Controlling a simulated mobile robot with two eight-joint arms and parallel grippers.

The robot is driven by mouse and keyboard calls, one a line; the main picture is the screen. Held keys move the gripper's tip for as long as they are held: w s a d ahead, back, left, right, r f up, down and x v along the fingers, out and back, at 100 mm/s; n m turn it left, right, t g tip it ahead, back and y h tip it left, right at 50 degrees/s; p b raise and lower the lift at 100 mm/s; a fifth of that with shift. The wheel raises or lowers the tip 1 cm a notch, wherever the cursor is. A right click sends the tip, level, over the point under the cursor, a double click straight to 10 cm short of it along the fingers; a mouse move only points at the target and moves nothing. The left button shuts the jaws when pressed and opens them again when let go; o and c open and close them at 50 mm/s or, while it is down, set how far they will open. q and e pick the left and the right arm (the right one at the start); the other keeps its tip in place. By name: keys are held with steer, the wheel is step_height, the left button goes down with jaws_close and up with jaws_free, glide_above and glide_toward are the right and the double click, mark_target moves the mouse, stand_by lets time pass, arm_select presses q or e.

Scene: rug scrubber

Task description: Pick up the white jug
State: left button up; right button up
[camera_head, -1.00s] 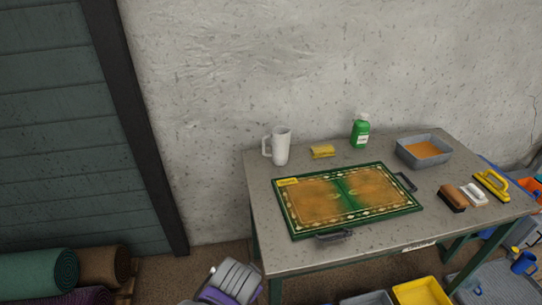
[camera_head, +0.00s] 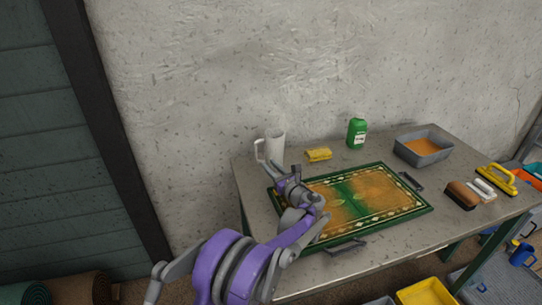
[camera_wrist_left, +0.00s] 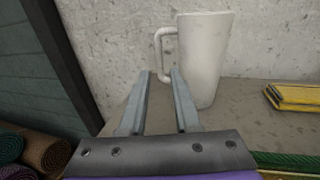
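The white jug (camera_head: 276,146) stands upright at the back left of the table, its handle facing left. In the left wrist view the jug (camera_wrist_left: 203,60) is large and close, with its handle (camera_wrist_left: 160,50) just beyond the fingertips. My left gripper (camera_wrist_left: 160,74) is open, its two grey fingers pointing toward the handle with nothing visible between them. In the head view my left gripper (camera_head: 278,177) is in front of the jug and hides part of its lower side. My right gripper is not in view.
A green-bordered rug on a tray (camera_head: 384,218) lies mid-table. A yellow sponge (camera_head: 318,154), green bottle (camera_head: 356,132) and grey basin (camera_head: 424,158) stand along the back. Brushes (camera_head: 462,195) lie at the right. The wall is close behind the jug.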

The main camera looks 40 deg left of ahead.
mark_target(256, 159)
arm_select(q)
steer(key=x, duration=1)
steer(key=shift+w+a+f+p, duration=0.1)
steer(key=shift+w+a+p, duration=0.05)
steer(key=shift+a+p, duration=0.25)
steer(key=shift+d, duration=0.1)
jaws_close()
stand_by(0.8)
